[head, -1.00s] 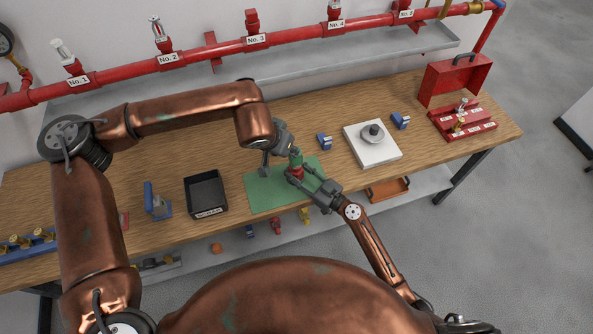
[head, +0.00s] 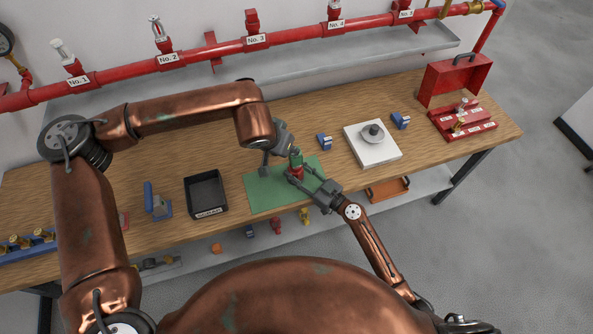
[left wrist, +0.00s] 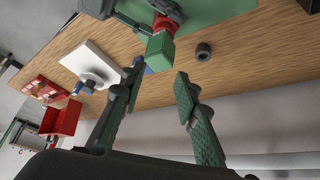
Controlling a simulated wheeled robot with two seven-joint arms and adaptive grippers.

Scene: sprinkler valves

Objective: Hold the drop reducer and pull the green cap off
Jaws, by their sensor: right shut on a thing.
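The red drop reducer (head: 297,173) stands over the green mat, with the green cap (head: 296,159) on its upper end. My right gripper (head: 298,178) is shut on the drop reducer from the near right side. My left gripper (head: 285,158) is by the cap, coming from the upper left. In the left wrist view my left gripper (left wrist: 160,78) has its fingers apart. The green cap (left wrist: 159,52) shows just beyond the left fingertips, with a visible gap to the right-hand finger. The red reducer (left wrist: 163,24) is behind it, partly covered by my right gripper (left wrist: 168,8).
The green mat (head: 262,195) lies on the wooden bench. A black tray (head: 206,193) is to its left, and a white plate with a grey round part (head: 388,155) to its right. Red pipework (head: 205,55) runs behind.

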